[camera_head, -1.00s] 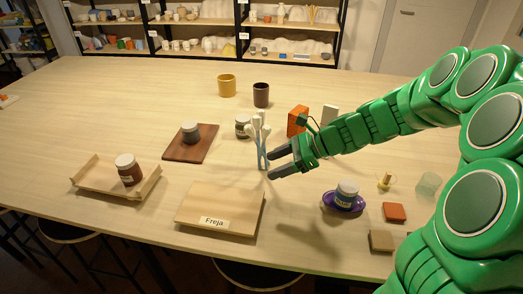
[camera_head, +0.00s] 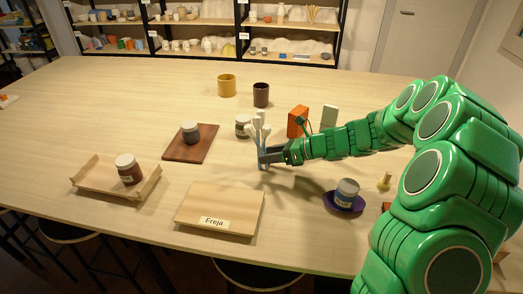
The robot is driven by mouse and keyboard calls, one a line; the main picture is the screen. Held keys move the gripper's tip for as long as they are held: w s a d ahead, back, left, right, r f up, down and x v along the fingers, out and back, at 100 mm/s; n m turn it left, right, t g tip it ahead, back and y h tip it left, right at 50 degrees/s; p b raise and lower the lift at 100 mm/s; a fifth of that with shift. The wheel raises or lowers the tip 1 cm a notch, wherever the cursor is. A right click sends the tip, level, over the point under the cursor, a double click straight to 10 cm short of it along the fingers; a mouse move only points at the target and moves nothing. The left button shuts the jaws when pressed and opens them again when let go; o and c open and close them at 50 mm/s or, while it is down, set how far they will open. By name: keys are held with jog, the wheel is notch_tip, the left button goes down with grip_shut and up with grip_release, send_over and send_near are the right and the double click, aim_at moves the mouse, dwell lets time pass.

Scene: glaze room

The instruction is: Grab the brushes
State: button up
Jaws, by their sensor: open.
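The brushes (camera_head: 259,128) stand upright in a bunch near the middle of the table, with pale heads up and light blue lower parts. My gripper (camera_head: 266,157) is at their lower part, reaching in from the right. Its dark fingers are open and overlap the brushes in the picture. The near finger hides part of the brushes, so I cannot tell whether the fingers touch them.
A jar (camera_head: 243,126) stands close behind the brushes. An orange block (camera_head: 298,121) is behind my arm. A wooden board labelled Freja (camera_head: 235,204) lies in front, with a brown board (camera_head: 203,151) to the left. A jar sits on a purple dish (camera_head: 343,208) at right.

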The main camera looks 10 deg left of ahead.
jog(key=shift+r+x, duration=0.1)
jog(key=shift+x, duration=1.4)
jog(key=shift+r+x, duration=0.15)
jog(key=shift+x, duration=1.4)
jog(key=shift+w, duration=0.1)
jog(key=shift+c, duration=0.4)
jog(key=c, duration=1)
